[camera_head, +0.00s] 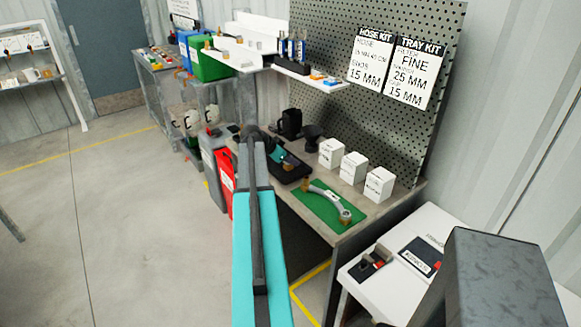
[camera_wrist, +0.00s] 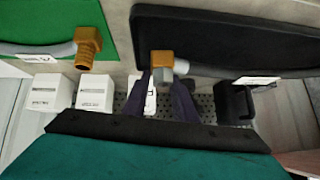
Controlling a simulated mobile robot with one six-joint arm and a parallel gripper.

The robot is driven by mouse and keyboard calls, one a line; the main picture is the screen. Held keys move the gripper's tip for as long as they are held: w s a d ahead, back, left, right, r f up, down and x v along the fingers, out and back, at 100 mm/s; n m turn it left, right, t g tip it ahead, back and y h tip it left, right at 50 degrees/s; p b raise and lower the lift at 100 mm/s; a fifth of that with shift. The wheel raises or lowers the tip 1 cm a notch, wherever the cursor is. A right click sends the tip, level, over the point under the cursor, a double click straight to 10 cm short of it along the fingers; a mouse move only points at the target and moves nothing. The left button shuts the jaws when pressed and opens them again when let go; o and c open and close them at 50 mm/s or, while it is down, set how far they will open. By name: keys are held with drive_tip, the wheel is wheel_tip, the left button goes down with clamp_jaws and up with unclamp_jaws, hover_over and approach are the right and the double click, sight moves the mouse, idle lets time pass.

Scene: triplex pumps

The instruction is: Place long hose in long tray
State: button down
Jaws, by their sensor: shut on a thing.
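My gripper (camera_wrist: 168,98) is shut on a hose end with a brass fitting (camera_wrist: 161,59) and a grey collar. I take this for the long hose. A grey length (camera_wrist: 205,71) runs right from it along the edge of a black tray (camera_wrist: 225,30), though much of the hose is hidden. In the head view, the black tray (camera_head: 296,176) lies on the bench beside my gripper, with a small brass piece (camera_head: 289,162) over it. I cannot tell whether the hose touches the tray floor. Another grey hose (camera_head: 329,196) with brass ends lies on a green mat (camera_head: 304,199).
White boxes (camera_head: 354,166) stand in a row behind the mat. A black mug (camera_head: 289,123) stands behind the tray. A perforated board (camera_head: 380,40) with a shelf (camera_head: 312,78) rises at the back. Red and grey bins (camera_head: 226,180) stand left of the bench. The floor further left is clear.

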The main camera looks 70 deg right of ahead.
drive_tip(key=shift+f+p, duration=0.8)
drive_tip(key=shift+f, duration=0.9)
drive_tip(key=c, duration=1.5)
unclamp_jaws()
drive_tip(key=shift+o, duration=0.2)
drive_tip(key=shift+a, duration=0.1)
drive_tip(key=b+v, duration=0.3)
drive_tip(key=v, duration=0.9)
